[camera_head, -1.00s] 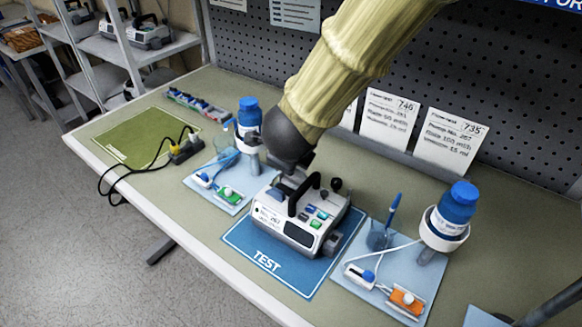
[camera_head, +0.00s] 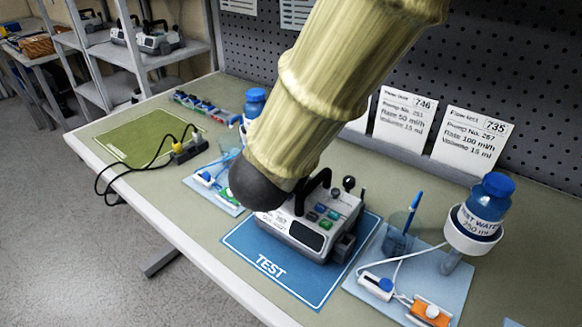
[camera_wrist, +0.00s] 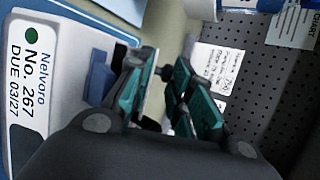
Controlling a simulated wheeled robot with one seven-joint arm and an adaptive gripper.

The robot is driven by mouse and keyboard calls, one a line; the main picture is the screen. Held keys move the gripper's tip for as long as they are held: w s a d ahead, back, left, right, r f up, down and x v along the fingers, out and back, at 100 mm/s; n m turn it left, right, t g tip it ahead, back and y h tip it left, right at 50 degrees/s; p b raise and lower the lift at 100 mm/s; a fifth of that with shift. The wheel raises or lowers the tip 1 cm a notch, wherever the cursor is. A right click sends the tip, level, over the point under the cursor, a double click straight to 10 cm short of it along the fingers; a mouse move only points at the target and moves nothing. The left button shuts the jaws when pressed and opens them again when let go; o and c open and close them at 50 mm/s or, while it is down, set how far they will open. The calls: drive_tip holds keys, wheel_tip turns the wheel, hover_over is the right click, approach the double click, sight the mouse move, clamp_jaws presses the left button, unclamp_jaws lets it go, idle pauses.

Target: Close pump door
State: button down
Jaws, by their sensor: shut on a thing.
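The pump (camera_head: 318,225) is a white and grey box with a black carry handle, coloured buttons and a dark display. It stands on the blue TEST mat (camera_head: 268,266). In the head view my arm's dark wrist end covers its left side and hides the gripper and the door area. In the wrist view my gripper (camera_wrist: 164,92) has teal-padded fingers with a narrow gap, shut on what seems the pump door's edge, largely hidden by the fingers. The white pump body (camera_wrist: 70,60) with label No. 267 and a blue latch-like part (camera_wrist: 98,77) lie just left of the fingers.
Right of the pump, a blue tray (camera_head: 395,285) holds a cup with a pen, tubing and an orange clip. A blue-capped bottle (camera_head: 484,205) stands there on a holder. Another tray and bottle (camera_head: 254,103) are at left. Pegboard with cards stands behind.

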idle(0.3)
drive_tip(key=c, duration=1.3)
unclamp_jaws()
drive_tip(key=shift+c, duration=0.2)
drive_tip(key=shift+r, duration=0.1)
